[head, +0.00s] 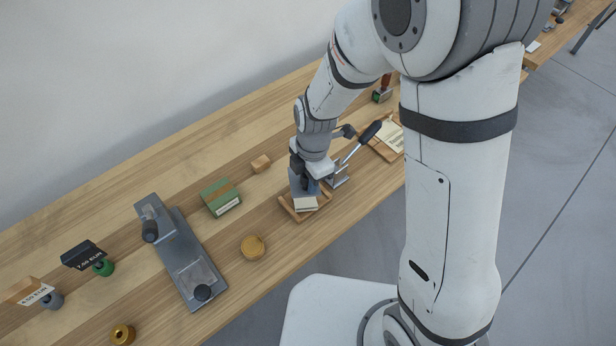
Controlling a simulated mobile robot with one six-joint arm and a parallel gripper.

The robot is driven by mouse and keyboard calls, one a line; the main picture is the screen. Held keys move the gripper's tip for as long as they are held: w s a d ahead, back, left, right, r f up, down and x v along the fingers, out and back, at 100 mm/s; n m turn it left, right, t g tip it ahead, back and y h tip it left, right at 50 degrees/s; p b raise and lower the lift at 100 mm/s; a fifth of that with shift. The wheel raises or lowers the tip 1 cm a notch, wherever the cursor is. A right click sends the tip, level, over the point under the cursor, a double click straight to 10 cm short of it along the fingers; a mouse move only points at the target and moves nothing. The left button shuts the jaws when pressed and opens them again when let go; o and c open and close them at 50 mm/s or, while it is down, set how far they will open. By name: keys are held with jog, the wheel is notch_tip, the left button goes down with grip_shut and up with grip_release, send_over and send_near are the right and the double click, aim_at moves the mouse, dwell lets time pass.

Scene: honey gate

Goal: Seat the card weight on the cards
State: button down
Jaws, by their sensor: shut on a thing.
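My gripper (305,180) is at a wooden card tray (327,207) near the front edge of the bench. It points down and is shut on the card weight (296,186), a blue-grey block partly covered by my gripper. Cream cards (305,203) show in the tray, just in front of the weight. Whether the weight touches the cards or hangs just above them cannot be told from this view.
A lever tool with a black handle (370,132) stands close right of my gripper. A green box (221,197), a small wooden block (261,163), a round wooden piece (253,247) and a grey metal device (190,262) lie left. Another tray (387,146) lies behind right.

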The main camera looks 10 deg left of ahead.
notch_tip(320, 180, down, 4)
jog(key=b, duration=0.4)
jog(key=shift+b, duration=0.7)
dwell(1.9)
jog(key=shift+f+b, duration=1.05)
dwell(1.1)
jog(key=shift+f+b, duration=0.4)
jog(key=shift+b, duration=0.45)
dwell(0.9)
dwell(0.4)
jog(key=c, duration=1.3)
grip_release()
